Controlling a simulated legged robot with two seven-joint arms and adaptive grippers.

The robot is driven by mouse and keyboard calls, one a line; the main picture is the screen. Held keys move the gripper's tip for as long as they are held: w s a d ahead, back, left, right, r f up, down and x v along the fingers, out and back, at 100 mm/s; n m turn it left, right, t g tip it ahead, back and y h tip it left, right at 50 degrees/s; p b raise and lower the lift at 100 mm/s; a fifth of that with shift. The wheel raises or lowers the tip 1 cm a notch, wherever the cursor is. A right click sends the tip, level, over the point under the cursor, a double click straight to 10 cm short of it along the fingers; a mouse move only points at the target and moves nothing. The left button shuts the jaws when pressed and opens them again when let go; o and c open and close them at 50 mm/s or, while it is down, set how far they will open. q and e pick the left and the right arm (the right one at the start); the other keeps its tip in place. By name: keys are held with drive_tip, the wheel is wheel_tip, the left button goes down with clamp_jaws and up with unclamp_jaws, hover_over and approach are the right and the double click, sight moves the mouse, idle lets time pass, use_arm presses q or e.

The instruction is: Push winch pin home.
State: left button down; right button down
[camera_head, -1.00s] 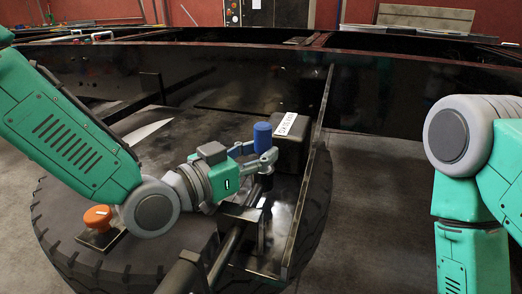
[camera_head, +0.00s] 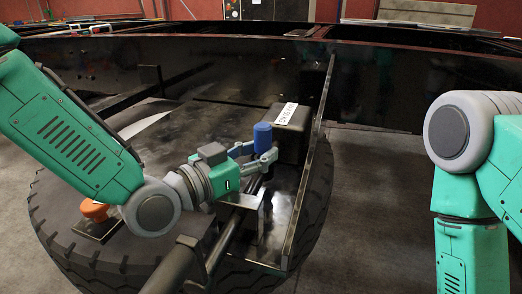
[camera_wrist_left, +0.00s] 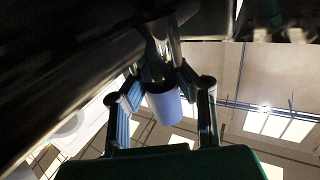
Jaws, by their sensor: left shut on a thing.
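The winch pin has a blue cap (camera_head: 262,135) and stands upright beside a black box with a white label. My left gripper (camera_head: 264,160) is shut on the pin just below the cap. The wrist view shows the pale blue cap (camera_wrist_left: 164,106) between the fingers of my left gripper (camera_wrist_left: 160,82), with a shiny metal shaft (camera_wrist_left: 163,42) beyond it. The pin's lower end is hidden behind the bracket (camera_head: 243,203) in the head view, so I cannot tell how deep it sits. My right arm shows at the right, but its gripper is out of view.
The black box (camera_head: 290,139) stands just behind the pin. A tall dark plate (camera_head: 310,165) rises to its right. A big tyre (camera_head: 317,205) lies below. An orange knob (camera_head: 95,210) is under my left arm. A long black chassis rail (camera_head: 400,88) crosses behind.

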use_arm(q)
drive_tip(key=shift+f, duration=0.35)
drive_tip(key=c, duration=1.2)
unclamp_jaws()
drive_tip(key=shift+f, duration=0.1)
drive_tip(key=shift+s+f, duration=0.15)
drive_tip(key=shift+s, duration=0.05)
drive_tip(key=v, duration=1.1)
drive_tip(key=shift+a+r, duration=0.2)
drive_tip(key=shift+r, duration=0.1)
